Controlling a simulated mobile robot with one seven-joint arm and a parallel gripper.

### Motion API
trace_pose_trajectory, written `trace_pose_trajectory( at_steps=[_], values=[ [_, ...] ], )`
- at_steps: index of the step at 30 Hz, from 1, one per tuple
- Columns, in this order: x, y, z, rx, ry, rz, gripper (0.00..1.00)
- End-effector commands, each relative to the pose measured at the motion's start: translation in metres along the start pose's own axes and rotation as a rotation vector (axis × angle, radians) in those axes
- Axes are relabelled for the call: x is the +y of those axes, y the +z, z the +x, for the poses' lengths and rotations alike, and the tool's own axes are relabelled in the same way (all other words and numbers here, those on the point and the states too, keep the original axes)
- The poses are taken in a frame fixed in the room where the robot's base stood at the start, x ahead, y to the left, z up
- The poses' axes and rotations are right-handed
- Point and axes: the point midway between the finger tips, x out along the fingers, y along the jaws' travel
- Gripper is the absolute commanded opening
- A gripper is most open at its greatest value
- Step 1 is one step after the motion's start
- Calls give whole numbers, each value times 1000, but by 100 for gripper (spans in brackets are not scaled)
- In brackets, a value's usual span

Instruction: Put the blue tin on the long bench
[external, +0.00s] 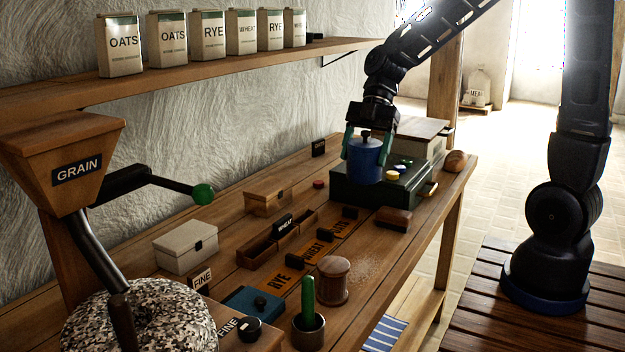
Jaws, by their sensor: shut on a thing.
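The blue tin (366,164), a round can with a dark knobbed lid, is upright between the green fingers of my gripper (367,150). My gripper is shut on it from above, one finger on each side. The tin appears over the top of a dark green box (345,192); I cannot tell whether its base touches the box. The long bench (398,236) is the wooden worktop that carries the green box and many other things.
Behind the tin is a pale lidded box (424,128); a bread roll (455,161) lies at the far end. A brown block (394,219), a wooden canister (333,281) and a green-handled pestle (308,300) stand nearer. The bench's right edge has some bare wood.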

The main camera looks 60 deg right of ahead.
Motion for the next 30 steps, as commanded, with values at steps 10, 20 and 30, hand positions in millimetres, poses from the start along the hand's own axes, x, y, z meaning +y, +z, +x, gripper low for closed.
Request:
trace_pose_trajectory(
  at_steps=[10, 20, 30],
  values=[
    [-3, 2, 11, 2, -16, -19, 45],
    [-3, 38, 66, 2, -17, -17, 45],
    [-3, 70, 116, 2, -15, -17, 45]
  ],
)
